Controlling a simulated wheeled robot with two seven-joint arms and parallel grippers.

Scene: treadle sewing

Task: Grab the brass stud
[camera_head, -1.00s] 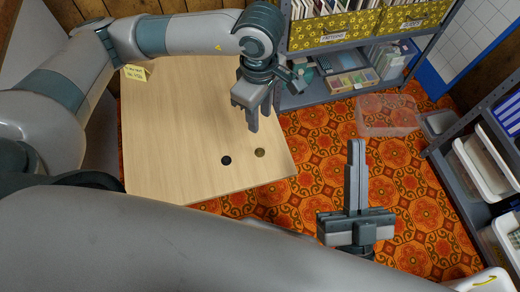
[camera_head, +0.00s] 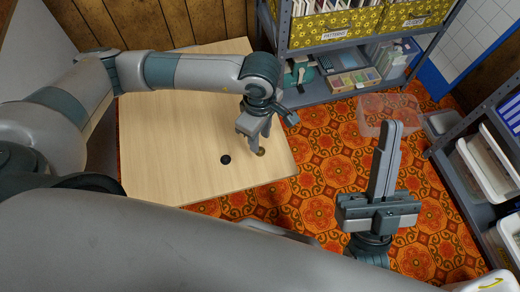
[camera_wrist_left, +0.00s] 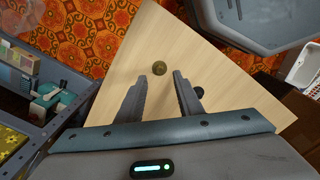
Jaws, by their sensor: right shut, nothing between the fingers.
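The brass stud (camera_head: 261,152) is a small round disc on the wooden table near its right corner. It also shows in the left wrist view (camera_wrist_left: 159,68), just beyond the gap between the fingertips. My left gripper (camera_head: 259,145) is open and points down at the stud, with its fingertips close beside it in the head view. Its two spread fingers show in the left wrist view (camera_wrist_left: 160,77), with nothing between them. I cannot tell how high the tips are above the table. My right gripper (camera_head: 392,130) is shut and empty, over the carpet at the right.
A black disc (camera_head: 225,160) lies on the wooden table (camera_head: 170,150) just left of the stud. A grey shelf (camera_head: 310,97) with yellow patterned boxes stands behind. A clear bin (camera_head: 388,112) is on the carpet. Another rack (camera_head: 470,190) stands at the right.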

